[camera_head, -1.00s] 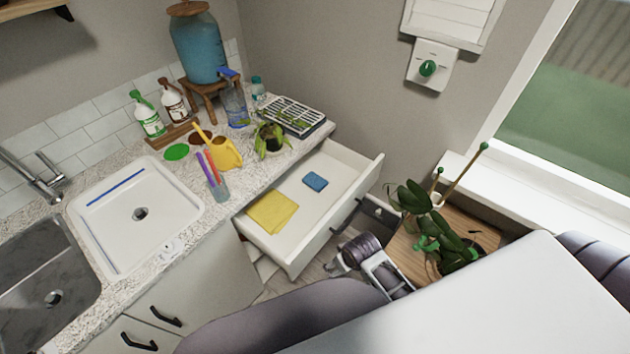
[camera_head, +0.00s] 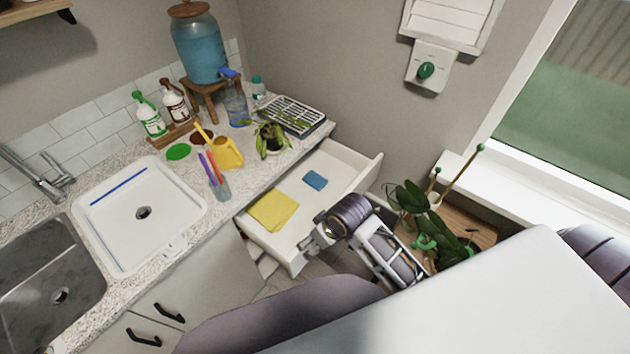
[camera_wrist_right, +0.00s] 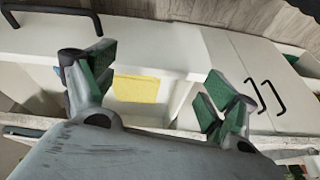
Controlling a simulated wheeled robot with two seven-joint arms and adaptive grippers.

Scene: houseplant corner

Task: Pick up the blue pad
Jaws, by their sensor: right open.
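The blue pad (camera_head: 315,180) lies flat in the open white drawer (camera_head: 350,163), towards its right part. A folded yellow cloth (camera_head: 272,210) lies in the same drawer, to the left of the pad. My right gripper (camera_head: 306,246) is near the drawer's front edge, in front of the pad and apart from it. In the right wrist view my right gripper (camera_wrist_right: 158,90) is open and empty, with the yellow cloth (camera_wrist_right: 137,88) visible between its fingers. My left gripper is not in view.
A potted plant (camera_head: 269,140) and a black tray with a grate (camera_head: 292,115) stand on the counter above the drawer. A cup of pens (camera_head: 219,187) stands near the counter edge. Leafy plants (camera_head: 430,215) stand on a wooden surface right of my right arm.

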